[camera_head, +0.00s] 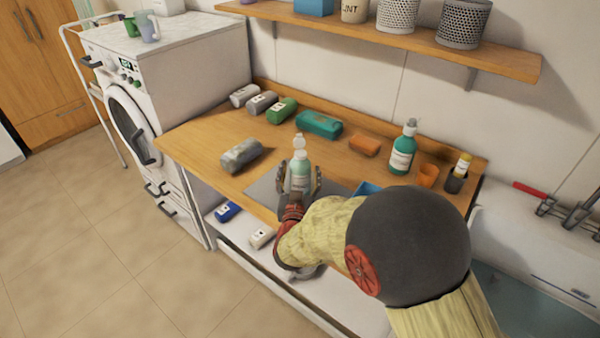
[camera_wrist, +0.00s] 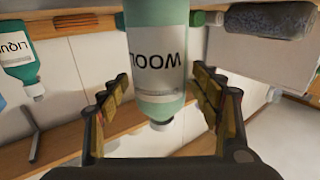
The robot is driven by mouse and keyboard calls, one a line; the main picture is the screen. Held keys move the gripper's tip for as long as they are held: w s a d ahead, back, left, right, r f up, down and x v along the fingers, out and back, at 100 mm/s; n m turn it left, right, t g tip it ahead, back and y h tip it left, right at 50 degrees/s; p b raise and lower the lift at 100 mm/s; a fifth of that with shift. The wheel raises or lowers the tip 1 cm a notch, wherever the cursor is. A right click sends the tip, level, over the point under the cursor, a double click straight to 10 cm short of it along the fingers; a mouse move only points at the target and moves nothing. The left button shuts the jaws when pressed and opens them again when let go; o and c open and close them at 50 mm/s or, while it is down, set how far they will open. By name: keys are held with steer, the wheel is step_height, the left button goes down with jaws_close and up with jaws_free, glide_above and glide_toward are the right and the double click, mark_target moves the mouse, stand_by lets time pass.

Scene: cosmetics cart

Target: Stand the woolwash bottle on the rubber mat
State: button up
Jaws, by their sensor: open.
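The woolwash bottle (camera_head: 300,160), pale green with a white label and a clear cap, stands upright over the grey rubber mat (camera_head: 264,188) on the wooden worktop. Its base is hidden behind my gripper, so contact with the mat cannot be seen. My gripper (camera_head: 300,180) is open, with one finger on each side of the bottle. The wrist view shows the bottle (camera_wrist: 158,60) upside down, its "WOOL" label facing me. Gaps show there between the bottle and both fingers of my gripper (camera_wrist: 161,88).
A teal pump bottle (camera_head: 402,156), an orange cup (camera_head: 427,175) and an orange block (camera_head: 365,145) stand to the right. A blue tray (camera_head: 367,189) is partly hidden by my arm. A grey roll (camera_head: 241,155) lies left of the mat. A shelf (camera_head: 400,38) runs above.

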steer(key=s+p, duration=0.1)
steer(key=s, duration=0.3)
steer(key=s+p, duration=0.1)
steer(key=s, duration=0.3)
steer(key=s+a, duration=0.1)
steer(key=s, duration=0.3)
steer(key=shift+r+p, duration=0.1)
steer(key=shift+p, duration=0.3)
steer(key=shift+w+d+r, duration=0.1)
steer(key=shift+w+r, duration=0.1)
steer(key=shift+w, duration=0.05)
steer(key=s+d+r+n+g+y, duration=0.1)
steer(key=s+d+r+g+y, duration=0.4)
steer(key=r, duration=0.4)
steer(key=s+d+g+h, duration=0.2)
steer(key=s+d+g, duration=0.1)
steer(key=s+d, duration=0.4)
steer(key=s+d+r+g+h, duration=0.1)
steer(key=s+d+g, duration=0.3)
steer(key=s, duration=1)
steer(key=d, duration=0.3)
steer(key=shift+s+d+r+h, duration=0.15)
steer(key=shift+d+h, duration=0.25)
steer(key=shift+c, duration=1)
